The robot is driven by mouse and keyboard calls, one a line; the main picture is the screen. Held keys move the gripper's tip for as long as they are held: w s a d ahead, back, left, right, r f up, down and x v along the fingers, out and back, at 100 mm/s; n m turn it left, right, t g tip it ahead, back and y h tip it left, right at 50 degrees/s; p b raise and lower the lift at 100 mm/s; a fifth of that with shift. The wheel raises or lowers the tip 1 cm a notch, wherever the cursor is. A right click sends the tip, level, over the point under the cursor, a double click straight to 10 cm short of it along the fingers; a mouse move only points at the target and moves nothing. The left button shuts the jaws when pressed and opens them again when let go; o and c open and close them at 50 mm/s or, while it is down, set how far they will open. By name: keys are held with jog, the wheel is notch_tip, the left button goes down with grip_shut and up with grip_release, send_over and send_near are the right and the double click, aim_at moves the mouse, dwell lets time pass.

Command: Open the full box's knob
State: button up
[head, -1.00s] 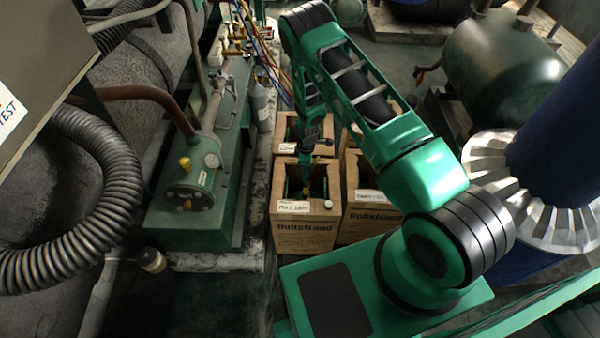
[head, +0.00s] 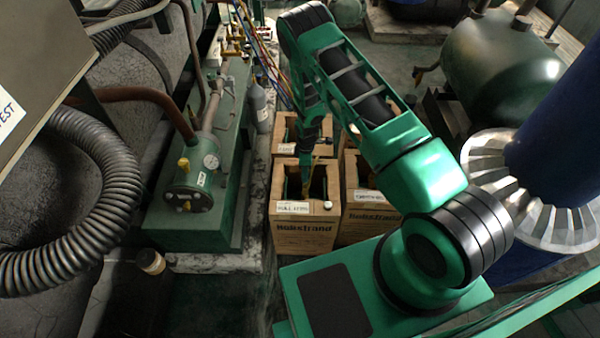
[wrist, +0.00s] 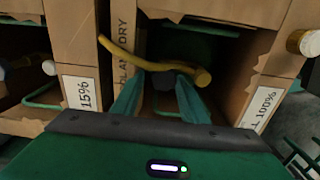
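The full box (head: 305,237) is a brown open-topped carton at the front of the group in the head view, with a white label reading "FULL 100%" (head: 292,207). My gripper (head: 305,190) reaches down into its opening. A curved yellow bar (wrist: 150,64) runs across just beyond the fingertips. The full box's label (wrist: 261,106) shows at the right. The fingertips' contact is partly hidden.
Another box (head: 366,222) stands to the right and one behind (head: 285,148). A "15%" label (wrist: 81,93) shows at left in the wrist view. A green machine with a gauge (head: 211,161) stands left of the boxes.

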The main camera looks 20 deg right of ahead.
notch_tip(320, 180, up, 11)
jog(key=shift+f, duration=0.15)
dwell(0.4)
jog(key=f+m, duration=0.1)
jog(key=f, duration=0.2)
jog(key=f+m, duration=0.1)
jog(key=f, duration=0.3)
jog(key=f+m, duration=0.2)
jog(key=f, duration=0.1)
jog(key=shift+s+f, duration=0.25)
jog(key=shift+f, duration=0.15)
jog(key=c, duration=0.8)
